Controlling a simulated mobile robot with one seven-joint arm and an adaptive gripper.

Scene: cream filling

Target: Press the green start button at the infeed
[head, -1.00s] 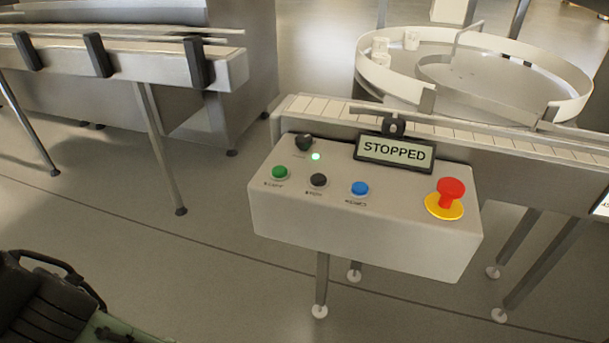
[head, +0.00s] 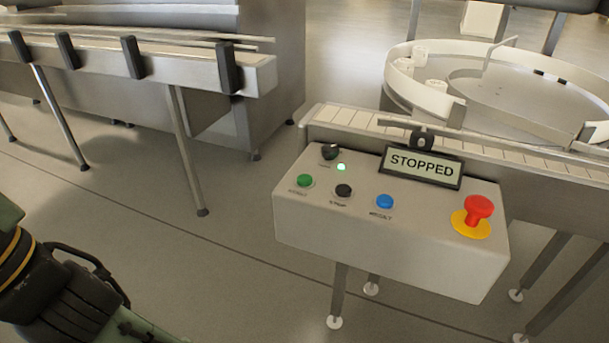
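The green start button (head: 305,181) is at the left of the sloped top of a pale control box (head: 390,249). A black button (head: 343,191) and a blue button (head: 384,201) sit in a row to its right. A small display (head: 421,166) on the box reads STOPPED, and a small green lamp (head: 341,167) is lit. A red mushroom button (head: 478,210) on a yellow base is at the right end. Part of my arm shows at the lower left, well apart from the box. My gripper's fingertips cannot be made out there.
A black knob (head: 329,151) stands behind the green button. Behind the box runs a slatted conveyor (head: 350,117) and a round turntable (head: 431,95) with a few white cups. Another conveyor (head: 190,75) is at the upper left. The floor (head: 190,260) left of the box is clear.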

